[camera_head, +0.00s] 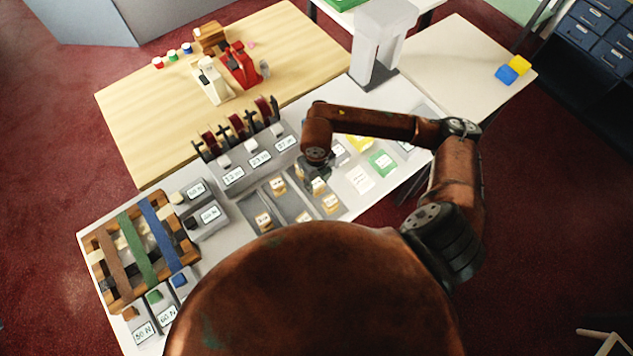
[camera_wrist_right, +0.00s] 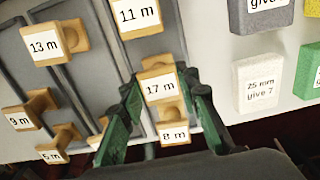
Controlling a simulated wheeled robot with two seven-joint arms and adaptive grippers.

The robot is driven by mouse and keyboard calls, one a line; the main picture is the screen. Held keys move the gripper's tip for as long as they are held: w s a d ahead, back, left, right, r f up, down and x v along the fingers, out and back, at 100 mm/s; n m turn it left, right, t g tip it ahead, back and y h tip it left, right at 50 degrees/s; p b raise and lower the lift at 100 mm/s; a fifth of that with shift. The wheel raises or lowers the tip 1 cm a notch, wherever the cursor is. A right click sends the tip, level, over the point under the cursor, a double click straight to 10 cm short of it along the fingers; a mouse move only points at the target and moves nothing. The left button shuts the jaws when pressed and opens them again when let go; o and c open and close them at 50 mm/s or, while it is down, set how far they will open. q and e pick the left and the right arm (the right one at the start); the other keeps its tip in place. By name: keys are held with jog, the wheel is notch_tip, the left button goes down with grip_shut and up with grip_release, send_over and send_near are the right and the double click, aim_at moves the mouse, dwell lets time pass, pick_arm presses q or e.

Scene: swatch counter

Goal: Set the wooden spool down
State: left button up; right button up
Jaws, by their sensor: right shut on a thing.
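My right gripper (camera_head: 316,172) is over the grey divided tray (camera_head: 291,205) on the white counter. In the right wrist view its green fingers (camera_wrist_right: 166,98) are shut on a wooden spool labelled 17 m (camera_wrist_right: 160,84). I cannot tell whether this spool touches the tray. A spool labelled 8 m (camera_wrist_right: 174,134) shows just below it in that picture. Spools labelled 13 m (camera_wrist_right: 54,42), 11 m (camera_wrist_right: 138,16), 9 m (camera_wrist_right: 28,110) and 5 m (camera_wrist_right: 55,145) sit in the tray's lanes. Another spool is partly hidden behind the left finger. My left gripper is not in view.
Labelled blocks, including a white one (camera_wrist_right: 262,84) and a green one (camera_head: 382,163), lie right of the tray. A rack of dark red reels (camera_head: 238,126) stands behind it. A wooden frame with coloured ribbons (camera_head: 110,275) is at the left. The wooden tabletop (camera_head: 150,125) has clear room.

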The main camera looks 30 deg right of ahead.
aim_at(317, 183)
jog(key=shift+f, duration=0.15)
jog(key=o, duration=1.1)
jog(key=shift+o, duration=0.2)
notch_tip(317, 183, up, 12)
jog(key=shift+r, duration=0.2)
